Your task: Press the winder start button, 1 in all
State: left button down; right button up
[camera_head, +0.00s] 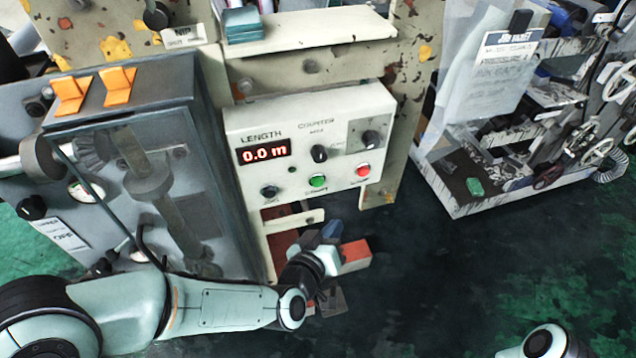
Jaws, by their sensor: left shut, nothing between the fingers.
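The control panel (240,122) is a pale box on the machine front, with a red display (264,152) reading 0.0 m under the word LENGTH. A green button (318,181) and a red button (363,169) sit low on it. The small labels are too blurred to read, so I cannot confirm which one is start. My left gripper (333,230) is shut and empty, below the panel and under the green button, apart from both buttons. Its fingertips are hard to make out. My right gripper is out of view.
Dark knobs (319,153) share the panel. A grey cabinet (150,100) with orange switches (118,86) stands to the left. An orange-red block shape (355,250) shows beside my left wrist. Another machine (475,200) stands at right, with dark open floor (430,270) before it.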

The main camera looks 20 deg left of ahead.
aim_at(318, 181)
pick_arm(q)
jog(key=w+a+b, duration=0.1)
jog(key=w+a, duration=0.4)
jog(key=w, duration=0.2)
jog(key=shift+w, duration=0.2)
jog(key=shift+w+a, duration=0.1)
dwell(2.0)
jog(key=shift+w+a+b, duration=0.15)
jog(key=shift+w+b, duration=0.1)
jog(key=shift+b, duration=0.1)
